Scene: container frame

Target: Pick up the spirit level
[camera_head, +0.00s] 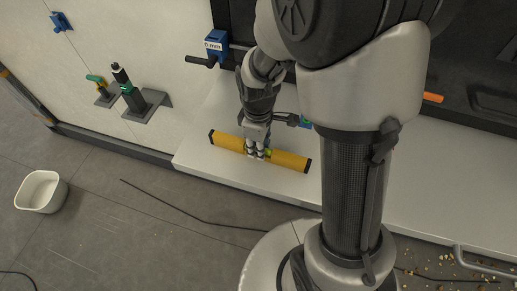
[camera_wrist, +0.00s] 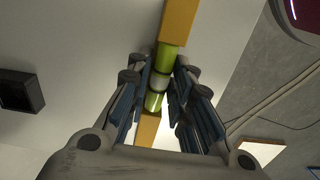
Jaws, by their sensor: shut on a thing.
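The spirit level is a yellow bar with black end caps (camera_head: 285,159), seen in the head view on the light bench surface, lying slanted from upper left to lower right. My gripper (camera_head: 256,152) comes down on it from above near its middle. In the wrist view the level (camera_wrist: 176,25) runs between the two fingers of my gripper (camera_wrist: 160,88), with its green vial section in the middle of the grip. The fingers are shut on it from both sides. Whether the level touches the bench or is slightly raised cannot be told.
A blue holder marked "0 mm" (camera_head: 215,47) is on the wall behind. Two grey brackets with tools (camera_head: 147,104) are on the panel at left. A white bin (camera_head: 41,191) stands on the floor, near a dark cable (camera_head: 185,213). An orange item (camera_head: 433,98) lies at right.

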